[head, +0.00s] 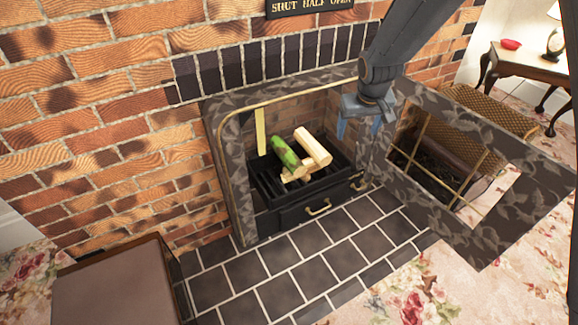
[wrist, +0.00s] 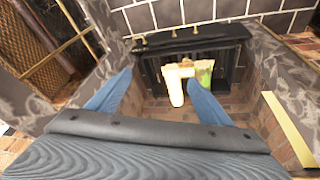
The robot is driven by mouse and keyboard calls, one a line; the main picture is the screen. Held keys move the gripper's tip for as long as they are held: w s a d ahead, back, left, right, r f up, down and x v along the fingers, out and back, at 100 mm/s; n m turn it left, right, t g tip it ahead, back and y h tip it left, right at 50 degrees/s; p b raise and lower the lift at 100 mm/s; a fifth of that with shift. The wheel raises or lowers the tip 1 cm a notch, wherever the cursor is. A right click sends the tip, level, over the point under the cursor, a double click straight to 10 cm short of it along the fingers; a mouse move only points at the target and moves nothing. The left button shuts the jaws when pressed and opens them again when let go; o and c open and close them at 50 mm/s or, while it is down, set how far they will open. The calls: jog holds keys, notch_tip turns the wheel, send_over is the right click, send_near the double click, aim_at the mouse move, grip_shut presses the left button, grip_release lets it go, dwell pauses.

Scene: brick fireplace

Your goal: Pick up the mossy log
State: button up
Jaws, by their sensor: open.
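The mossy log (head: 284,154) is green on its upper side and lies on the black grate in the fireplace. A pale log (head: 313,147) lies to its right, and another pale piece (head: 293,175) lies across their near ends. My gripper (head: 357,132) is open and empty, above and to the right of the logs, at the fireplace opening. In the wrist view the mossy log (wrist: 204,74) shows as a green patch beyond the right finger, partly hidden by it. The pale log (wrist: 176,88) shows between the two blue fingers (wrist: 156,92).
The black grate (head: 268,191) has a drawer front with brass handles. A stone-framed door (head: 480,215) stands open on the right. The fireplace surround (head: 226,165) borders the opening on the left. Dark hearth tiles (head: 288,262) in front are clear. A brown box-like piece (head: 115,285) stands at lower left.

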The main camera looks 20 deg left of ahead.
aim_at(288, 153)
jog(key=w+a+f+n+b, duration=0.1)
jog(key=w+a+f+b, duration=0.1)
jog(key=a+f, duration=0.5)
jog(key=w+a+f+n+t+y+b, duration=0.1)
jog(key=w+a+f+b, duration=0.2)
jog(key=a+f+b, duration=0.2)
jog(key=w+a+f+n+y+b, duration=0.1)
jog(key=w+a+f+b, duration=0.2)
jog(key=a+f, duration=0.8)
jog(key=shift+w+a+n+t+b, duration=0.3)
jog(key=shift+a+n+b, duration=0.1)
jog(key=shift+a+b, duration=0.3)
jog(key=b+x, duration=0.2)
jog(key=x, duration=0.3)
jog(key=shift+a+f+b, duration=0.3)
jog(key=shift+f+b, duration=0.05)
jog(key=shift+f, duration=0.05)
jog(key=shift+r, duration=0.15)
jog(key=c, duration=1.6)
